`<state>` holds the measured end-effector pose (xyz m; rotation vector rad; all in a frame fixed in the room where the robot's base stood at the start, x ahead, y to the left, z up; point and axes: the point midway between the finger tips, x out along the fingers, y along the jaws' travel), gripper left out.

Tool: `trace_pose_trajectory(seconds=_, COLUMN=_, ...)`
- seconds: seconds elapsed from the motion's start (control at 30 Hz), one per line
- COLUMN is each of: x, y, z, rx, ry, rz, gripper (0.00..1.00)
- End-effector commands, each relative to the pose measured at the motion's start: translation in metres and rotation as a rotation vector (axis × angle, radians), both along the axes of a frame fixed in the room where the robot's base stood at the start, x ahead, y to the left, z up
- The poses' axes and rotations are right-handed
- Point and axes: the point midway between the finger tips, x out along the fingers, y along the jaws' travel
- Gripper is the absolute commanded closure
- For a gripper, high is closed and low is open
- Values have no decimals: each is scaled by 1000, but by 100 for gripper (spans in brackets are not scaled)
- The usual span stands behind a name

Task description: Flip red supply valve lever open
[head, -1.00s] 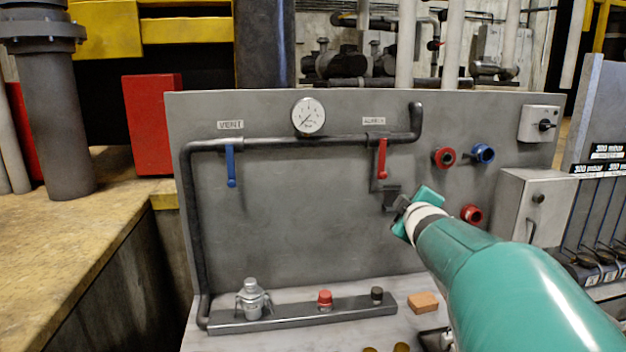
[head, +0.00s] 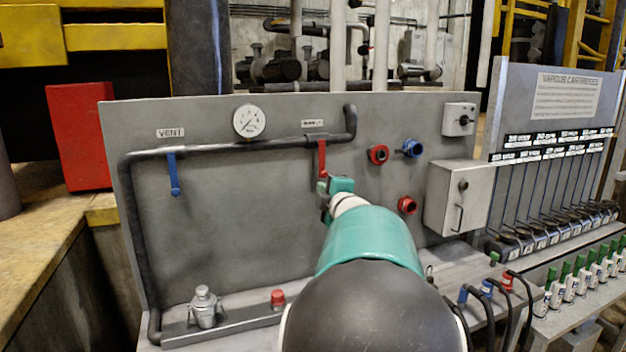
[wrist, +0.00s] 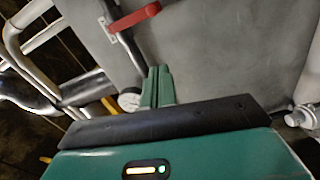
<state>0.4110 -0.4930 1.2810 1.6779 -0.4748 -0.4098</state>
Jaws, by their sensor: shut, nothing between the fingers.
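The red supply valve lever (head: 322,156) hangs down from the dark pipe under a small label on the grey panel. It also shows at the top of the wrist view (wrist: 133,18). My gripper (head: 328,186) is at the lever's lower end in the head view and partly hides what lies behind it. In the wrist view my gripper's green fingers (wrist: 157,76) are together and empty, with the red lever beyond their tips. A gap shows between them in that picture; whether any part touches is unclear in the head view.
A blue vent lever (head: 173,175) hangs down at the left, and a round gauge (head: 249,121) sits between the two levers. Red and blue fittings (head: 378,154) and a grey box (head: 458,197) are to the right. Hoses and cartridges stand at the lower right.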

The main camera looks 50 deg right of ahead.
Motion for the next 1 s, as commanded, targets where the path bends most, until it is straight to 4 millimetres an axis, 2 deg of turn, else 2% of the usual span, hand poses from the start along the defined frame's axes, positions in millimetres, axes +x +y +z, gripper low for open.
trace_pose_trajectory(seconds=0.27, x=2, y=-2, z=0, rx=1, ry=0, rz=0, gripper=100)
trace_pose_trajectory(seconds=0.47, x=23, y=-12, z=-1, rx=1, ry=2, rz=1, gripper=100)
trace_pose_trajectory(seconds=0.87, x=88, y=-48, z=-2, rx=1, ry=1, rz=4, gripper=100)
trace_pose_trajectory(seconds=1.0, x=81, y=-70, z=-4, rx=0, ry=1, rz=0, gripper=100)
